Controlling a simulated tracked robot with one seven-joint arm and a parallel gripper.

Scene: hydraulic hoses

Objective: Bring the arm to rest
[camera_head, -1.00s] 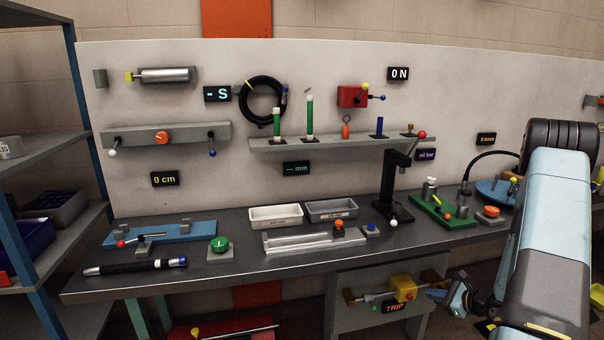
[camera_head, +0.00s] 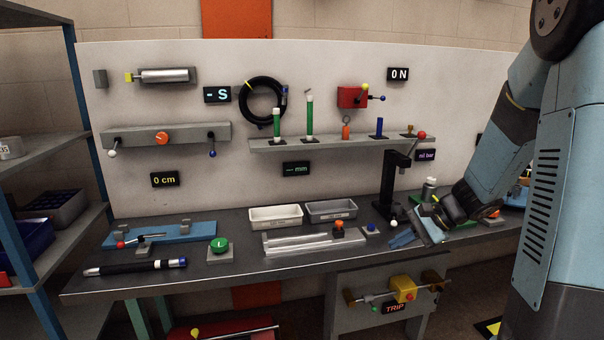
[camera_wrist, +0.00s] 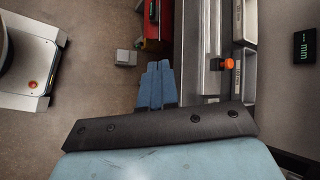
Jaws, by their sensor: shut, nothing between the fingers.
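My gripper (camera_head: 402,239) shows in the head view at the right part of the workbench (camera_head: 225,278), pointing left, at the end of my blue and grey arm. Its blue fingers (camera_wrist: 158,84) are together and empty in the wrist view. In the head view the gripper is just right of a small block with a blue knob (camera_head: 371,229) and in front of a black press stand (camera_head: 390,185). I cannot tell its exact height above the bench.
A silver rail fixture (camera_head: 312,243) with an orange knob (camera_head: 339,225) lies left of the gripper. White (camera_head: 275,216) and grey trays (camera_head: 331,209) stand behind it. A yellow valve (camera_head: 403,289) is mounted below the bench. Open floor lies left of the fingers in the wrist view.

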